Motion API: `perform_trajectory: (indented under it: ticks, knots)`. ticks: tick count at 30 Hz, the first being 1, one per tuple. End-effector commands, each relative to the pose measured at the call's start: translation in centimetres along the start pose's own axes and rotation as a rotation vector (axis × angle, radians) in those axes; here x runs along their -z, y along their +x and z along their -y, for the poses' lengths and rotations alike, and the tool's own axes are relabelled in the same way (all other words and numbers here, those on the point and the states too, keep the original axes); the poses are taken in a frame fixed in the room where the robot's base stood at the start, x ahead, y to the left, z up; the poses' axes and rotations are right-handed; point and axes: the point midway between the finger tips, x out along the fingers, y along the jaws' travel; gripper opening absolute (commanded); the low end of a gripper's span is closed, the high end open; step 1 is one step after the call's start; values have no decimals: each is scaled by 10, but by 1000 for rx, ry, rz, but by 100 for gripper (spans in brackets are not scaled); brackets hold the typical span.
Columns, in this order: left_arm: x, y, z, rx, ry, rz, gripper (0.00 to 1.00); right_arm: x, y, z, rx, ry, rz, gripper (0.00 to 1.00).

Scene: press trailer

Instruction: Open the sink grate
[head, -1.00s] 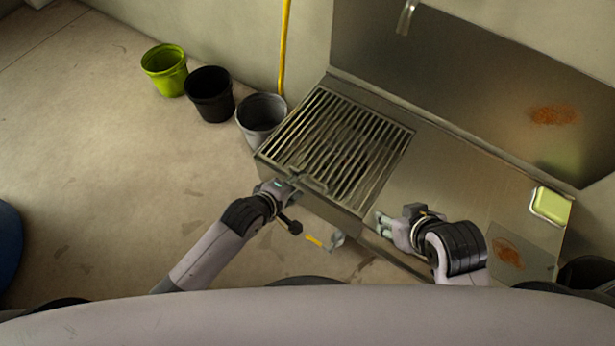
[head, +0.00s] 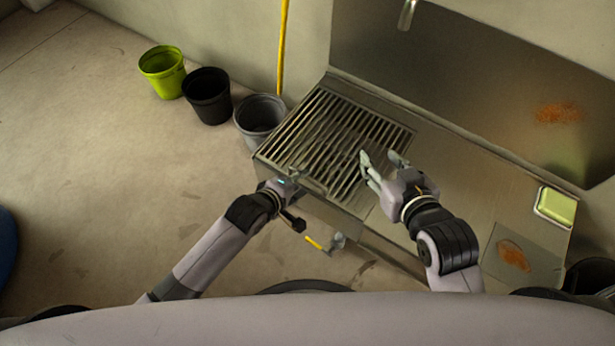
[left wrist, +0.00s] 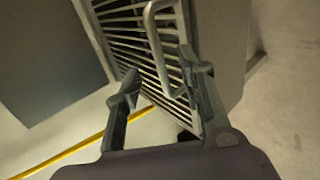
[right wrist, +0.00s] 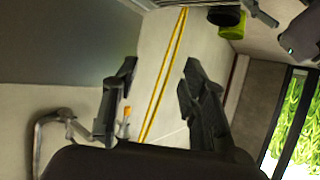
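The sink grate (head: 322,130), a panel of parallel metal bars, lies flat over the left part of the steel sink counter (head: 455,190). A bent metal handle (left wrist: 152,30) stands up from the grate in the left wrist view. My left gripper (head: 293,176) is at the grate's front edge. In the left wrist view its fingers (left wrist: 164,78) are apart, and the handle shows between and beyond them; I cannot tell if they touch it. My right gripper (head: 382,160) is open above the grate's right edge; its fingers (right wrist: 158,78) are apart with nothing between them.
Green (head: 163,75), black (head: 208,98) and grey (head: 258,118) buckets stand on the floor left of the sink. A yellow pole (head: 283,45) leans on the wall. A faucet (head: 407,14) hangs above. A yellow sponge (head: 557,206) sits at the counter's right. A yellow-handled valve (head: 316,244) is below the front edge.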

Motion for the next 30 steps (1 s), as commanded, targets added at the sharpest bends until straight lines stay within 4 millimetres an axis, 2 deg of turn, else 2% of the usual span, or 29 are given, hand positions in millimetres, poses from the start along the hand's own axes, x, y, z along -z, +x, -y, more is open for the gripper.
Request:
perform_trajectory:
  ticks: [14, 24, 30]
  knots:
    - [0, 25, 0, -2, -1, 0, 37, 56, 2, 8, 17, 1, -294, 40]
    - [0, 42, 0, -1, -1, 0, 37, 95, -10, 13, 31, 4, -511, 40]
    - [0, 49, 0, -1, 0, 0, 37, 110, -18, 15, 36, 6, -603, 40]
